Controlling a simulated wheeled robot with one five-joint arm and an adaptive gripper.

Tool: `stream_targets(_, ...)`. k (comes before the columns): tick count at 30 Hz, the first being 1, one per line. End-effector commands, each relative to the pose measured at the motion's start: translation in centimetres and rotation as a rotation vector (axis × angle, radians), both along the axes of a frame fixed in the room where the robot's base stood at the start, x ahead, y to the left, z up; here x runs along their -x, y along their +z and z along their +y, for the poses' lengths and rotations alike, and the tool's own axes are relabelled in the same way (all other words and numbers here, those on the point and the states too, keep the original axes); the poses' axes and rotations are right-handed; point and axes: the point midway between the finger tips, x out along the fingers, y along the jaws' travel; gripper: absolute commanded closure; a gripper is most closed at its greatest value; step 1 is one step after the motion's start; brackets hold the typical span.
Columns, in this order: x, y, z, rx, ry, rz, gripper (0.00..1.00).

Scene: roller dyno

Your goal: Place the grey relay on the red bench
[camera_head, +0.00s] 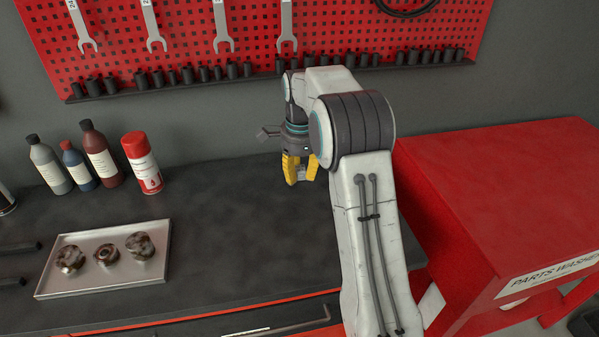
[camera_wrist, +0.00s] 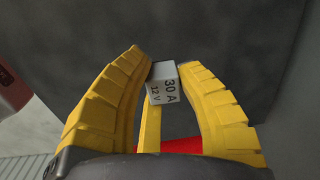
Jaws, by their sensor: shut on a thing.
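My gripper (camera_head: 301,181) is over the dark top of the bench, near its back edge and pointing down. Its yellow fingers are shut on the grey relay (camera_wrist: 163,84), a small block marked "30 A 12 V", in the wrist view. The relay sits between the fingertips (camera_wrist: 163,68). In the head view only a small grey part of the relay (camera_head: 301,174) shows between the fingers. The bench (camera_head: 235,235) has a dark top and red along its front. I cannot tell whether the relay touches the bench top.
A metal tray (camera_head: 104,284) with several dirty round parts lies at left. Bottles (camera_head: 103,155) and a red-and-white spray can (camera_head: 142,163) stand at back left. A red parts washer (camera_head: 500,190) stands at right. The bench's middle is clear.

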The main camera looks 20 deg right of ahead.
Motion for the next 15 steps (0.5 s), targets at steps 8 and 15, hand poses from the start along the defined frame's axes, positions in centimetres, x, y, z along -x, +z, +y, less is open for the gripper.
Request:
stream_targets(8, -3.3, -1.9, -2.0, 0.001, -0.001, 0.002, 0.94)
stream_targets(15, -4.6, -3.0, -2.8, 0.001, 0.000, -0.001, 0.94)
